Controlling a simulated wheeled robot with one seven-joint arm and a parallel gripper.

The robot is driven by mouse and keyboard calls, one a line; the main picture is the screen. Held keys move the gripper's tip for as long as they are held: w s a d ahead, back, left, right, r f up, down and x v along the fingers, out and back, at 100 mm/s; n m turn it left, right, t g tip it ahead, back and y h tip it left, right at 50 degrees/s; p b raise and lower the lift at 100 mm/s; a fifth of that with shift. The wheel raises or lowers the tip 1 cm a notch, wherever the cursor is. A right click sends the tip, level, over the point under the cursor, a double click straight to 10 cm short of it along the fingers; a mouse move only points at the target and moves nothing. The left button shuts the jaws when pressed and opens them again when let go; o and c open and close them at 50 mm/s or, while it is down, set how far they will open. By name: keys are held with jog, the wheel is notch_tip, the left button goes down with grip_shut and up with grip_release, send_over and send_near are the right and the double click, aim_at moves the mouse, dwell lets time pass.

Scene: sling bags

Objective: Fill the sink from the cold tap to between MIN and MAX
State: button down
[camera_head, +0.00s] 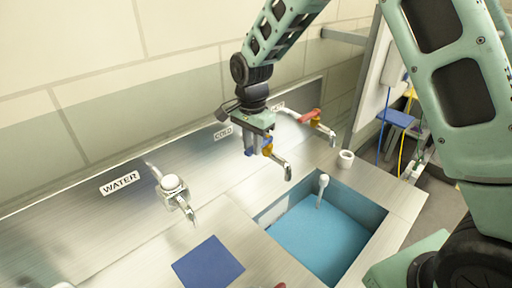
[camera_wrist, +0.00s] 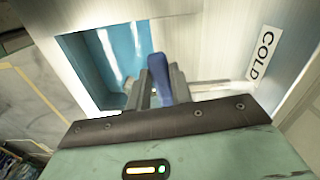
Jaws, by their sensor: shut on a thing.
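The cold tap (camera_head: 281,166) stands behind the sink, with the COLD label (camera_head: 223,133) on the panel to its left. My gripper (camera_head: 264,141) is over this tap, shut on its blue handle (camera_wrist: 159,75), which shows between the fingers in the wrist view. The fingers hide part of the handle. No stream shows clearly below the spout. The sink (camera_head: 372,212) has a blue interior; I cannot tell its water level. A pale label (camera_head: 272,211) is on its left wall, its marks too small to read. A white-topped upright rod (camera_head: 322,188) stands in the sink.
A red-handled tap (camera_head: 309,116) is to the right of the cold tap. Another tap (camera_head: 173,186) by the WATER label (camera_head: 120,182) is at left. A white cup-like ring (camera_head: 346,158) and a blue mat (camera_head: 208,262) lie on the metal counter.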

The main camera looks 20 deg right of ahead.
jog(key=shift+w+a+m, duration=0.15)
jog(key=shift+w+m, duration=0.25)
jog(key=shift+m, duration=0.4)
jog(key=c, duration=1.2)
grip_release()
jog(key=shift+c, duration=0.2)
notch_tip(320, 180, up, 17)
jog(key=b, duration=0.4)
jog(key=shift+r, duration=0.2)
